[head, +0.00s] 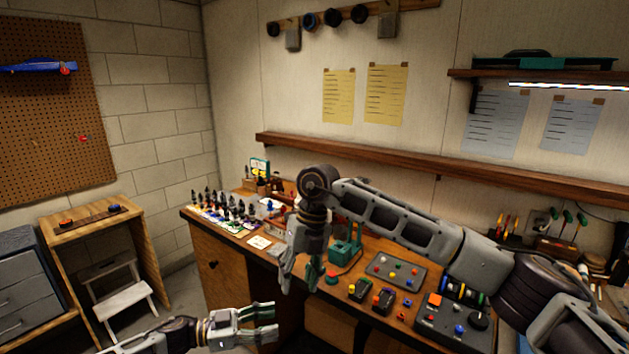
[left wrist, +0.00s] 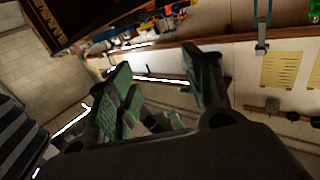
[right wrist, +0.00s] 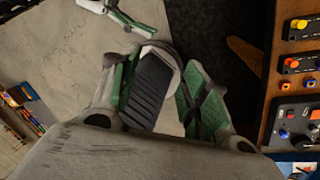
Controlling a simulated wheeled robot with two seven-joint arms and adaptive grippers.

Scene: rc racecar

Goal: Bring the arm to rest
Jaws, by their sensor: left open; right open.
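My right arm reaches in from the right of the head view, across and above the workbench (head: 258,251). Its gripper (head: 301,282) hangs pointing down near the bench's front edge, open and empty. The right wrist view shows its green-padded fingers (right wrist: 155,75) apart, with floor and part of my own body beyond and the bench edge at right. My left gripper (head: 270,322) is low at the bottom of the head view, in front of the bench and clear of it. It points right, open and empty. Its parted fingers (left wrist: 155,68) also show in the left wrist view.
The bench holds small button boxes (head: 360,290), a grey button panel (head: 397,269), a control box (head: 447,322) and a green device (head: 346,246) close to the right gripper. Several small dark items (head: 232,208) stand at left. A step stool (head: 118,290) stands on the floor.

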